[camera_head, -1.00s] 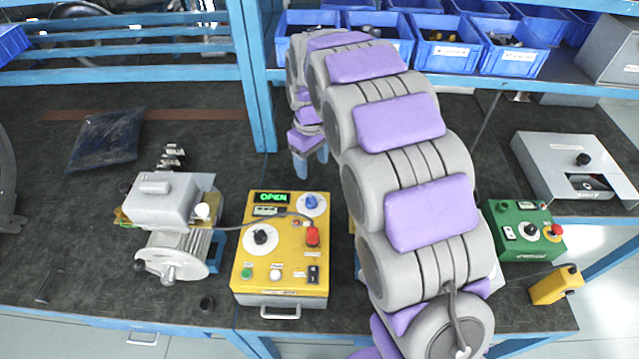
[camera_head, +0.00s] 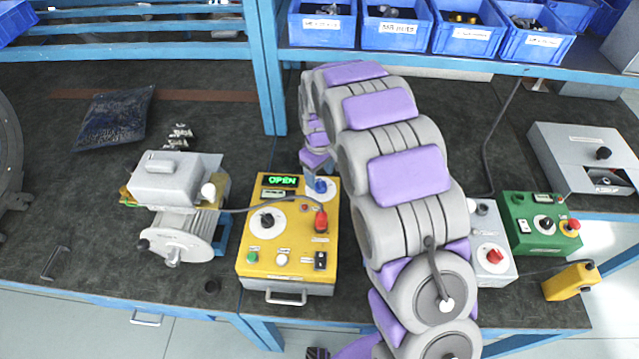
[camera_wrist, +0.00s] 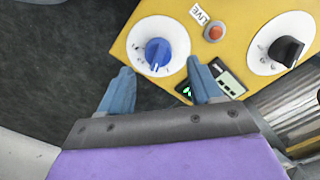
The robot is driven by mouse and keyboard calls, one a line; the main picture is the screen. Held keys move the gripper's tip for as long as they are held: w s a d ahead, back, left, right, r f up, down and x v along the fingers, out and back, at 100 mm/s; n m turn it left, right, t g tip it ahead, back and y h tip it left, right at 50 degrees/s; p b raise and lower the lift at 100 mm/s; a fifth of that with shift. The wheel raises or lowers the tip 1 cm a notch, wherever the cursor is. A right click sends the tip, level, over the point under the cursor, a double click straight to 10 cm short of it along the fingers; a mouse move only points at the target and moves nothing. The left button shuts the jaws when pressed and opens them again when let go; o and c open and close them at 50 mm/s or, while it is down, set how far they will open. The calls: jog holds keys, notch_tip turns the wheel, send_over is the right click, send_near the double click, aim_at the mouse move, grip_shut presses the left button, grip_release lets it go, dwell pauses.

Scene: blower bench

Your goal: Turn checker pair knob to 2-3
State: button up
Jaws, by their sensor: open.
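The yellow checker box (camera_head: 258,228) stands on the bench with a lit display (camera_head: 281,181) reading OPEN. A blue knob (camera_head: 320,186) on a white dial sits at its upper right corner, and a black knob (camera_head: 267,220) on another white dial is at its left. In the wrist view the blue knob (camera_wrist: 158,52) and the black knob (camera_wrist: 287,51) both show. My gripper (camera_wrist: 160,88) is open, its two blue fingers on either side of the blue knob's dial edge, with the knob just beyond the fingertips. I cannot tell any contact. The knob labels are too small to read.
A grey motor unit (camera_head: 168,180) stands left of the box, joined by a cable to the red plug (camera_head: 321,220) on it. A white box with a red knob (camera_head: 494,256) and a green box (camera_head: 540,224) stand right. Blue bins (camera_head: 397,27) line the shelf behind.

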aim_at(321, 183)
jog(key=shift+d+f+b, duration=0.2)
jog(key=shift+f+b, duration=0.1)
jog(key=shift+f, duration=1.8)
jog(key=c, duration=1)
